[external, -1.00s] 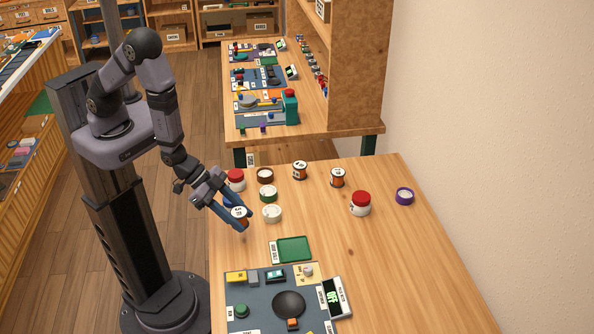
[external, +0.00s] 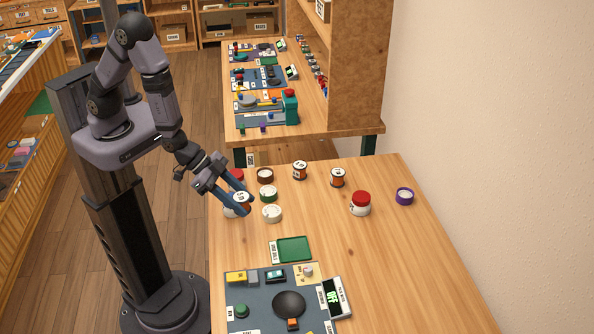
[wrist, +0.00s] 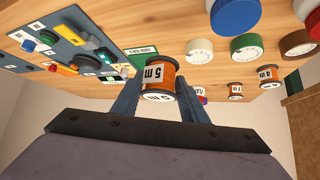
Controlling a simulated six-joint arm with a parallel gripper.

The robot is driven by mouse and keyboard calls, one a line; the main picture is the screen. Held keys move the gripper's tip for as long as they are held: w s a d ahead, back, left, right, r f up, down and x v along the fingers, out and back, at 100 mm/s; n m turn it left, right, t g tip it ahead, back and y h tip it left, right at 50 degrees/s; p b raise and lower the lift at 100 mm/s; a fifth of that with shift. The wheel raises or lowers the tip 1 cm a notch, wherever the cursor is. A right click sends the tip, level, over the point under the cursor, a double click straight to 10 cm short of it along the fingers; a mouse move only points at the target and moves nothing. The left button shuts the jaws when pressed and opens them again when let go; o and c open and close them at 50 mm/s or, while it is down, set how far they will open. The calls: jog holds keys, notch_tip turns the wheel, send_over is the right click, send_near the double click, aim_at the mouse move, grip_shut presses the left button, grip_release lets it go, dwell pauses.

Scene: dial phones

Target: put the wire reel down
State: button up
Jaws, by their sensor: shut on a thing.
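My gripper (external: 241,201) is shut on a wire reel (wrist: 160,76), orange wire with dark rims and a white "5 m" label. In the external view the held reel (external: 241,197) is at the table's left side, in front of a white jar that it and the fingers partly hide. The reel appears off the table; the exact gap cannot be told. Two similar orange reels stand farther back, one at the middle (external: 300,171) and one to its right (external: 338,178).
Near the gripper are brown (external: 265,175), green (external: 268,194) and white (external: 272,213) round items. A red-lidded jar (external: 360,204) and a purple ring (external: 405,196) are at right. A green tray (external: 294,249) and a device panel (external: 258,298) lie in front. The table's right front is clear.

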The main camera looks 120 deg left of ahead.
jog(key=w+a+n+g+y, duration=0.2)
jog(key=w+a+n, duration=0.1)
jog(key=a, duration=0.8)
jog(key=w+a+n+g+y, duration=0.1)
jog(key=w+a+n+y, duration=0.1)
jog(key=a, duration=1)
jog(key=w+r+n, duration=0.1)
jog(key=n, duration=0.1)
jog(key=shift+w+n+g+y, duration=0.25)
jog(key=shift+n+g+y, duration=0.05)
jog(key=shift+g, duration=0.1)
jog(key=shift+f, duration=0.1)
jog(key=shift+f, duration=4.95)
jog(key=shift+f, duration=0.1)
